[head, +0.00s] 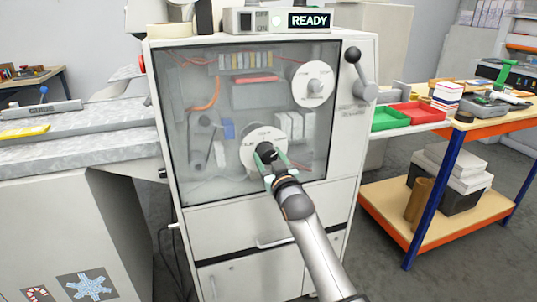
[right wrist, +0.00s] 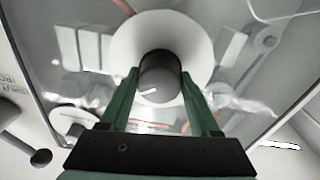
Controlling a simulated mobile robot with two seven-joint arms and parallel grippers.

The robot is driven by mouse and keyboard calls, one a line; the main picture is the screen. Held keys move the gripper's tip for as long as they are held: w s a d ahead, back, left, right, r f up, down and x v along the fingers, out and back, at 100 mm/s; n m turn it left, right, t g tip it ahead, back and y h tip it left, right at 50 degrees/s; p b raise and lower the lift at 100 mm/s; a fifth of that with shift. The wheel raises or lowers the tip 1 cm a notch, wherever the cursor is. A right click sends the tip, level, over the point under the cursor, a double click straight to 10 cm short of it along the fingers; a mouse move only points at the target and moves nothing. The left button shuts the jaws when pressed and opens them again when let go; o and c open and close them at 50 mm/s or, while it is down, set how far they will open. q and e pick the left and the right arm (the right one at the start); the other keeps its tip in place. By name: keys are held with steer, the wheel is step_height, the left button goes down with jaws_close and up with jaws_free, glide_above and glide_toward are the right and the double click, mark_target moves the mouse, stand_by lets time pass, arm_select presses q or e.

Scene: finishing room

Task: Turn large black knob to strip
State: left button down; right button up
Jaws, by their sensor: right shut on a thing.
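The large black knob (head: 265,151) sits at the centre of a round white dial (head: 250,138) on the front panel of a white machine cabinet (head: 190,218). My right gripper (head: 270,163) reaches it from the front and is shut on it. In the right wrist view the knob (right wrist: 160,78) stands between the two green fingers (right wrist: 160,98), with a white pointer mark on its face. The dial's lettering is partly covered and too small to read. My left gripper is not in view.
A second white dial (head: 313,85) with a grey knob is higher on the panel. A black-ball lever (head: 353,55) is at the upper right. A sign reading READY (head: 310,20) stands on top. Green (head: 388,118) and red (head: 418,113) trays are to the right.

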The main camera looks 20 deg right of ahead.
steer(key=shift+m, duration=0.4)
steer(key=o, duration=1.4)
steer(key=shift+c, duration=0.2)
steer(key=shift+s, duration=0.55)
steer(key=s+p, duration=0.1)
steer(key=s, duration=1)
steer(key=shift+s+f, duration=0.2)
steer(key=shift+f, duration=0.1)
steer(key=shift+p, duration=0.3)
